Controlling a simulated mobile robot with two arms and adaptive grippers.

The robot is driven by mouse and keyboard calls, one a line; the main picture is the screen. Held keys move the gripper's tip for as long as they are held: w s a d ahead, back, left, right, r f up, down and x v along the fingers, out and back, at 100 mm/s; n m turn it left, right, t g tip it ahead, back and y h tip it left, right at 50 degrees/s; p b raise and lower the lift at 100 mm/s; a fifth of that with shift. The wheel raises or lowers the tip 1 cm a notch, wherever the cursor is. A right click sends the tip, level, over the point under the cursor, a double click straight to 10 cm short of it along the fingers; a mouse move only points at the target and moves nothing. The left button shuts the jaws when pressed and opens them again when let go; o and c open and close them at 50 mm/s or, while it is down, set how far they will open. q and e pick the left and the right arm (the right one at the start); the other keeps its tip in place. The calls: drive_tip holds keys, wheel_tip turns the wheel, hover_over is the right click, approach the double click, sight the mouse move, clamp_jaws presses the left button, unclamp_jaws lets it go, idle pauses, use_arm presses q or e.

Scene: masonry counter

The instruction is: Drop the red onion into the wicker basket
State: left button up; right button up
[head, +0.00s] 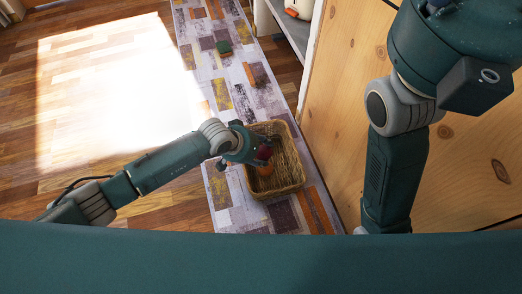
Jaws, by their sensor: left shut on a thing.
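The wicker basket (287,160) stands on the patterned runner in the middle of the head view. My left gripper (262,156) reaches in from the left over the basket's left side. It is shut on the red onion (265,152), a small dark red round thing at its fingers. An orange thing (266,169) shows just below the onion, inside the basket. My left gripper hides part of the basket's left rim. My right arm stands at the right, and its gripper is not in view.
The runner (229,93) lies along the wooden floor. A wooden panel (340,90) rises close to the right of the basket. A shelf (290,28) with a pale object is at the top.

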use_arm(q)
drive_tip(key=o, duration=1.4)
drive_tip(key=shift+c, duration=0.2)
drive_tip(key=v, duration=1.2)
